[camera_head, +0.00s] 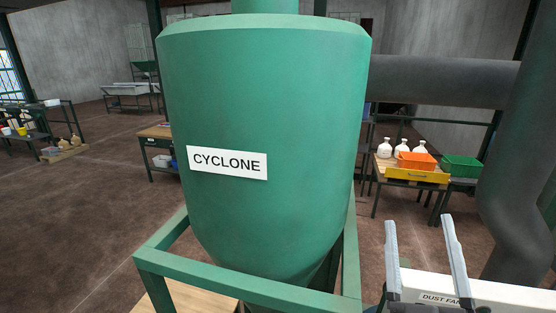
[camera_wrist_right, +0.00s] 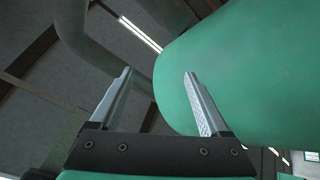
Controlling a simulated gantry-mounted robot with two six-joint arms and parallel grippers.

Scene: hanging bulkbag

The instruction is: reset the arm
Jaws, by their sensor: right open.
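My right gripper (camera_head: 424,225) stands at the lower right of the head view, its two grey fingers pointing up. It is open, with nothing between the fingers. In the right wrist view my right gripper (camera_wrist_right: 156,78) also shows two spread, empty fingers. Behind them there is a green tank and the ceiling. My left gripper is in neither view.
The large green tank labelled CYCLONE (camera_head: 262,130) fills the middle, on a green frame (camera_head: 250,288). A white DUST FAN box (camera_head: 500,294) is beside my right gripper. A thick grey pipe (camera_head: 440,82) runs right. A table (camera_head: 410,176) holds bins and bottles.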

